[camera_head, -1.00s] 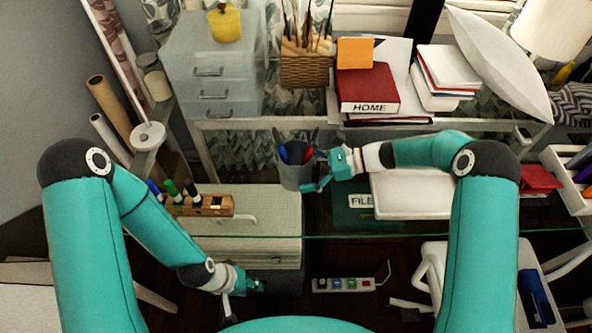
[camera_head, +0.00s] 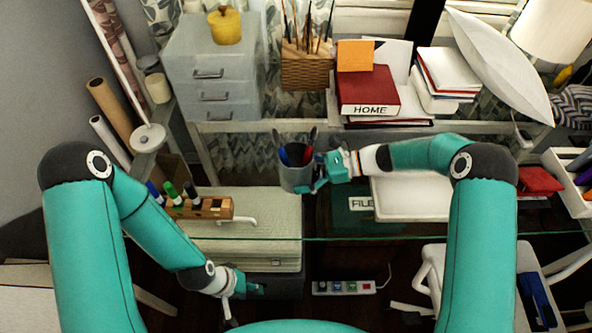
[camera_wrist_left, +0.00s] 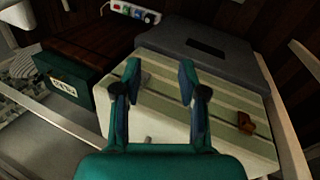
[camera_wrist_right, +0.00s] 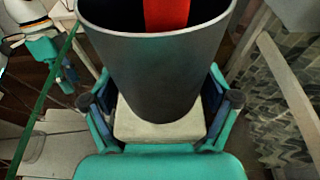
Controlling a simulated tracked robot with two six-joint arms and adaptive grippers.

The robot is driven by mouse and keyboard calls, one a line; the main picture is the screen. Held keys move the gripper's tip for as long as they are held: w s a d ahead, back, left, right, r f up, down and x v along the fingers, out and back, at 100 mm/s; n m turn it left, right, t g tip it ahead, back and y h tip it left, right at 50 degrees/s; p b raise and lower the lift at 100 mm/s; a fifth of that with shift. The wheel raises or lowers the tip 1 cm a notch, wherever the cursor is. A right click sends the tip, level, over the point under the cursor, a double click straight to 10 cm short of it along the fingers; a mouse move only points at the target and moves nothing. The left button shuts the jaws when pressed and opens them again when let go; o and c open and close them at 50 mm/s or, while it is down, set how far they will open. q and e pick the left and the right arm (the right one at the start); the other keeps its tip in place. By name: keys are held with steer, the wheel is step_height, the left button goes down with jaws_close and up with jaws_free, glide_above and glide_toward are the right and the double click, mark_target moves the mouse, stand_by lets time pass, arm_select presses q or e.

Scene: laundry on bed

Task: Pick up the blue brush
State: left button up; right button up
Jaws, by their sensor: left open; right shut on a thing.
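A grey cup (camera_head: 296,180) holds a blue item (camera_head: 283,158) and a red item beside it. I cannot tell whether the blue item is a brush; thin brushes (camera_head: 306,28) stand in a woven basket behind. My right gripper (camera_head: 314,176) is shut on the cup from its right side. In the right wrist view the cup (camera_wrist_right: 155,70) fills the space between the fingers, and only the red item (camera_wrist_right: 165,14) shows inside. My left gripper (camera_head: 258,291) is open and empty. In the left wrist view its fingers (camera_wrist_left: 162,75) are apart above a striped surface.
A wooden holder (camera_head: 205,208) with several markers stands on the pale cabinet (camera_head: 265,228) at the left. A glass edge crosses in front. A red HOME book (camera_head: 367,90) lies on the shelf behind. A power strip (camera_head: 343,287) lies below.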

arm_select(q)
steer(key=w+d+r+m+h, duration=0.1)
steer(key=w+d+r+m, duration=0.1)
steer(key=d+r+m, duration=1.75)
steer(key=w+d+r+t, duration=0.1)
steer(key=w+d+r, duration=0.4)
steer(key=w+r, duration=0.3)
step_height(320, 180, up, 14)
steer(key=m+t+y, duration=0.2)
steer(key=m+y, duration=0.5)
steer(key=y, duration=0.1)
glide_above(278, 134)
steer(key=s+d, duration=0.2)
steer(key=d, duration=0.1)
steer(key=shift+m, duration=0.25)
steer(key=shift+s+a+x, duration=0.1)
steer(key=shift+s+x, duration=0.05)
steer(key=shift+x, duration=1.75)
steer(key=shift+s+a+x, duration=0.1)
steer(key=shift+s+x, duration=0.1)
steer(key=shift+x, duration=1.75)
steer(key=shift+s+a+x, duration=0.1)
steer(key=shift+s+x, duration=0.05)
steer(key=shift+x, duration=1.75)
steer(key=shift+f, duration=0.1)
